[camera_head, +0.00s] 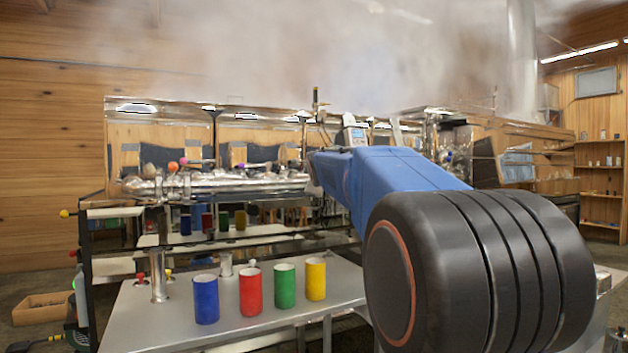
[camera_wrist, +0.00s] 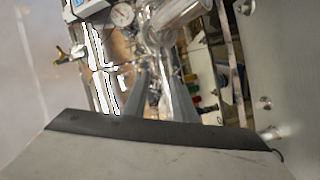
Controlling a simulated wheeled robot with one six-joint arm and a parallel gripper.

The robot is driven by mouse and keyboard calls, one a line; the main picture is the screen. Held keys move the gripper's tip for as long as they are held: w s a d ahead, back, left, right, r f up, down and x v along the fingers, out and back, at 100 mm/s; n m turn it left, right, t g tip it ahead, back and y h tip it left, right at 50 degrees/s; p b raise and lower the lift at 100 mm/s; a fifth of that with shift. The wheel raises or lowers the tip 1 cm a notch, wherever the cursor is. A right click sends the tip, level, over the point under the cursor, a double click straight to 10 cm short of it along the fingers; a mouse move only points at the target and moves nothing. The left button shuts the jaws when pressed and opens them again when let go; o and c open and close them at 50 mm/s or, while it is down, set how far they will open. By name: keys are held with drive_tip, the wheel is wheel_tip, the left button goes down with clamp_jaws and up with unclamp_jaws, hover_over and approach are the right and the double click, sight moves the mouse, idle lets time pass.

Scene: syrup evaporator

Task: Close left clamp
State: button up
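I cannot pick out the left clamp for certain in either view. In the head view, a shiny metal pipe assembly (camera_head: 235,183) with small red and orange knobs (camera_head: 173,166) runs left of my arm, along the evaporator. My blue arm reaches forward, and its end covers part of the machine. My gripper is hidden there. In the wrist view, my gripper (camera_wrist: 156,76) shows two grey fingers with a narrow gap between them, pointing at shiny pipework (camera_wrist: 180,20). A round gauge (camera_wrist: 122,15) is beside the pipework. I see nothing held, though the fingertips are small and unclear.
A metal table (camera_head: 150,318) in front holds blue (camera_head: 206,300), red (camera_head: 250,292), green (camera_head: 285,287) and yellow (camera_head: 316,279) cylinders. A digital box (camera_head: 354,136) sits above my arm's end. Steam hangs above.

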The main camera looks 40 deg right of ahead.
drive_tip(key=v, duration=1)
drive_tip(key=shift+s, duration=0.2)
drive_tip(key=shift+d, duration=0.1)
clamp_jaws()
drive_tip(key=w+d+r+m+t+y, duration=0.1)
drive_tip(key=w+d+r+m+y, duration=0.1)
drive_tip(key=d+r+m+y, duration=0.7)
drive_tip(key=w+f+m+h, duration=0.1)
drive_tip(key=w+f+h, duration=0.1)
drive_tip(key=w+f, duration=0.6)
drive_tip(key=shift+w+f+m+h, duration=0.35)
drive_tip(key=shift+w+m+h, duration=0.05)
drive_tip(key=shift+w, duration=0.3)
